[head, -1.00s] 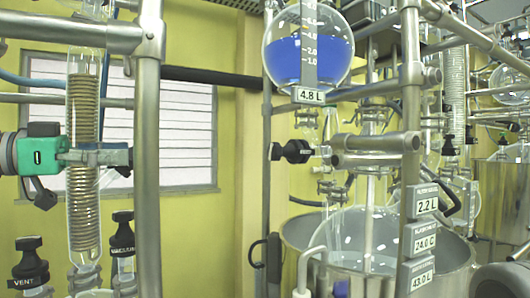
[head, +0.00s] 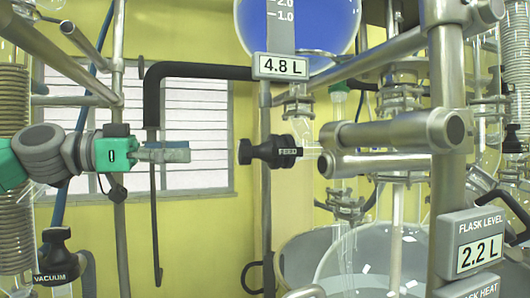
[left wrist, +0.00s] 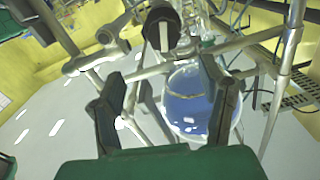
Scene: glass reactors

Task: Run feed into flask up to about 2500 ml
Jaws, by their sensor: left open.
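The black feed knob (head: 268,151), with a label that reads FEED, sticks out to the left below the feed vessel. The round feed vessel (head: 312,20) holds blue liquid, and its tag (head: 281,67) reads 4.8 L. The glass flask (head: 372,262) stands below, partly hidden by a post. Its level display (head: 478,257) reads 2.2 L. My left gripper (head: 188,152) is open and empty, left of the feed knob at about its height, with a gap between. The left wrist view shows both fingers apart (left wrist: 165,92) and a black knob (left wrist: 163,28) beyond them. My right gripper is not in view.
A black vacuum knob (head: 55,258) is at the lower left. Steel posts and clamp bars (head: 395,135) stand right of the feed knob. A black hooked pipe (head: 153,120) hangs behind my left gripper. The metal bath (head: 305,250) surrounds the flask.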

